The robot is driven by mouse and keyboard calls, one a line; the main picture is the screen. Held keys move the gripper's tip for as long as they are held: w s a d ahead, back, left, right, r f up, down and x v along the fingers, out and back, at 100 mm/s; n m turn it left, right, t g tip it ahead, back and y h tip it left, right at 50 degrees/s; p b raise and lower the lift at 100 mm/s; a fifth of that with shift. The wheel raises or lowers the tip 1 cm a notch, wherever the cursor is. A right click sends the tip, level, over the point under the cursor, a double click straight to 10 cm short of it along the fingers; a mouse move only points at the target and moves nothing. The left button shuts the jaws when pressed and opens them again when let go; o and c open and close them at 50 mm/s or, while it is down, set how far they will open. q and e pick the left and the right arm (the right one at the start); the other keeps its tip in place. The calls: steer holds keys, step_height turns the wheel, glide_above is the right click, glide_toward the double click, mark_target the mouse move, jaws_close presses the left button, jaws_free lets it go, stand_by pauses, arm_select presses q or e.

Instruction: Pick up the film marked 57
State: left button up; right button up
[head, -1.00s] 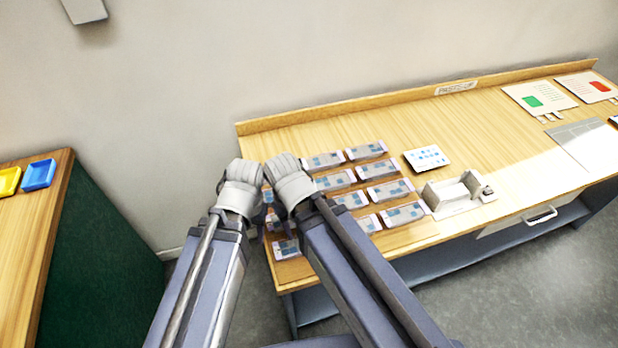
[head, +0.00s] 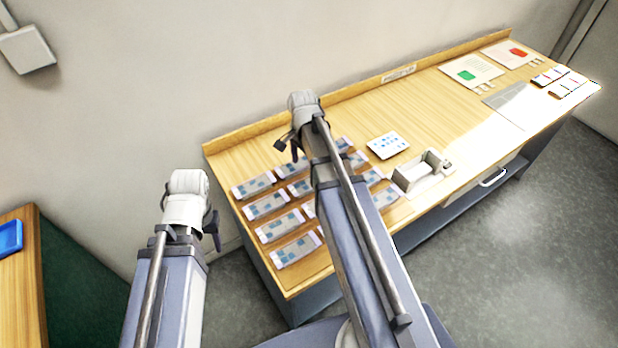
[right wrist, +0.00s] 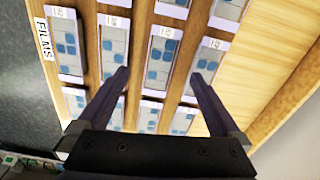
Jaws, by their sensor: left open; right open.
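Several films lie in rows on the left part of the wooden table (head: 330,128). They are grey strips with blue squares and pale label ends, such as the front film (head: 296,249) and the left film (head: 253,186). In the right wrist view the labels are too small to read surely, so I cannot tell which film is marked 57. My right gripper (head: 288,146) is open and empty above the back films. In its wrist view the open fingers (right wrist: 160,76) hang over a film (right wrist: 162,55). My left gripper (head: 212,222) is open, left of the table's edge. My right arm hides some films.
A white card with blue marks (head: 388,145) and a grey device (head: 423,172) stand right of the films. Papers with a green patch (head: 470,72) and a red patch (head: 512,53) lie further right. A blue tray (head: 10,238) is on another table.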

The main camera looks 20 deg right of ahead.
mark_target(309, 182)
steer(key=shift+w+d+f+m+b, duration=0.25)
steer(key=shift+d+f+m+b, duration=0.35)
steer(key=shift+d+f+b, duration=0.5)
steer(key=shift+a+f+b, duration=0.2)
steer(key=shift+b, duration=0.1)
step_height(309, 182, down, 5)
steer(key=b, duration=0.5)
steer(key=shift+d, duration=0.1)
steer(key=c, duration=1.4)
